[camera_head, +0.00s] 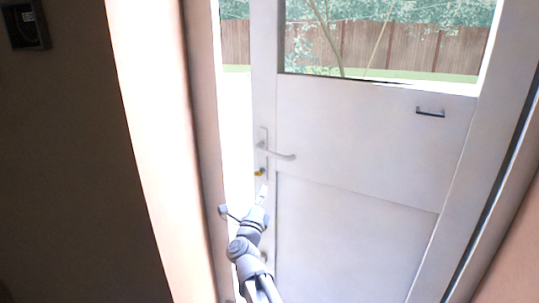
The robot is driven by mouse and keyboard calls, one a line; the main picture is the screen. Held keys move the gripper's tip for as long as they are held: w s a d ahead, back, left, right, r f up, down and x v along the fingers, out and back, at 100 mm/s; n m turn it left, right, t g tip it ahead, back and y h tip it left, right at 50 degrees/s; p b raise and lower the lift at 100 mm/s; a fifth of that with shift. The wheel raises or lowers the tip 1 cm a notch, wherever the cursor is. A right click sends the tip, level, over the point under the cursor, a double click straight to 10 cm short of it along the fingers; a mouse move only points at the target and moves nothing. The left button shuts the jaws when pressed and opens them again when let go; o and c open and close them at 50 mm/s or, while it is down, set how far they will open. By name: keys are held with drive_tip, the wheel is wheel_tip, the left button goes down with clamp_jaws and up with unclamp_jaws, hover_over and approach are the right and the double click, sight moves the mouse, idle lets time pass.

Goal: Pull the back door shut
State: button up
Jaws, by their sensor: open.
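The back door (360,140) is white, with a window in its upper part and a panel below. It stands ajar, with a bright gap between its left edge and the door frame (205,150). A lever handle (278,153) sits near its left edge, with a yellowish lock part (259,173) below. A small dark bar handle (430,112) sits on its right side. My gripper (263,190) is open, just below the lever handle and near the door's left edge. Whether it touches the door I cannot tell.
A dark wall (70,170) with a small box (24,24) fills the left. A pale frame post stands between wall and gap. A wooden fence (360,45) and greenery show outside. My arm comes up from the bottom, close to the left frame.

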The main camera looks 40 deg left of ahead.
sight(271, 156)
drive_tip(key=r+n+g+p, duration=0.1)
drive_tip(key=w+r+n+y+p, duration=0.1)
drive_tip(key=r+n+p, duration=0.1)
drive_tip(key=r+n+g+p, duration=0.1)
drive_tip(key=n+p, duration=0.1)
drive_tip(key=shift+w+d+r+g, duration=0.15)
drive_tip(key=shift+w+d+g, duration=0.05)
drive_tip(key=shift+w+g, duration=0.1)
drive_tip(key=shift+a, duration=0.1)
drive_tip(key=p+x, duration=0.3)
drive_tip(key=x, duration=1)
drive_tip(key=shift+w+a+r, duration=0.2)
drive_tip(key=shift+c, duration=0.2)
clamp_jaws()
